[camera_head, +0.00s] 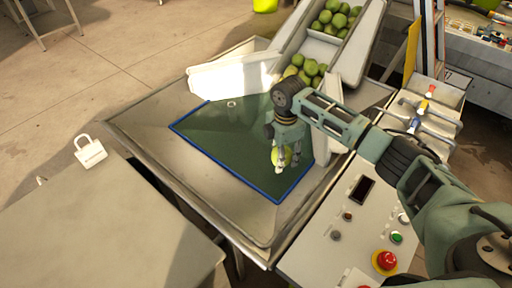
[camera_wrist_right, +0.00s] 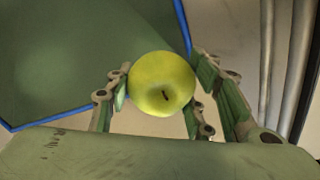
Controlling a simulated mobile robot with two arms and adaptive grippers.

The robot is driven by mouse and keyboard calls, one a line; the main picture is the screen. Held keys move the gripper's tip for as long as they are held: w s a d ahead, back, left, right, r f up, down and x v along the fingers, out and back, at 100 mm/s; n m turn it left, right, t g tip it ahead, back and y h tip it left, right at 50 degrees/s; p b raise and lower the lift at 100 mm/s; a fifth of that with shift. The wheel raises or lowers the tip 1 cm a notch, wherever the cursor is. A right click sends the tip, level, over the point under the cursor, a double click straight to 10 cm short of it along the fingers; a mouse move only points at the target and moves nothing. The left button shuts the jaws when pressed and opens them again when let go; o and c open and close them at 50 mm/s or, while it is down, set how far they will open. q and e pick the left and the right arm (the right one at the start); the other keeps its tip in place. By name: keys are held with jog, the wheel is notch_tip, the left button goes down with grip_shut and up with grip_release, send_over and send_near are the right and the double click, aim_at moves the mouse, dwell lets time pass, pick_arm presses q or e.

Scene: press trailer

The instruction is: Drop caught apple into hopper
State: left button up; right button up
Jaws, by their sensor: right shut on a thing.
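A yellow-green apple (camera_wrist_right: 162,84) is between the fingers of my right gripper (camera_wrist_right: 160,90) in the right wrist view, its stem end toward the camera. In the head view the right gripper (camera_head: 281,158) points down and is shut on the apple (camera_head: 283,155), over the right part of a dark green panel edged in blue (camera_head: 225,150). The panel lies within a sloped metal tray (camera_head: 150,118). Whether the panel is the hopper's opening I cannot tell. More green apples (camera_head: 308,70) sit on the chute above the tray. My left gripper is out of view.
A white chute (camera_head: 362,45) comes down from the back. A control panel (camera_head: 350,215) with a red button (camera_head: 386,261) stands at the right front. A ladder (camera_head: 430,40) stands behind right.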

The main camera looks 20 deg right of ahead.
jog(key=o, duration=1.3)
jog(key=shift+o, duration=0.2)
notch_tip(320, 180, up, 12)
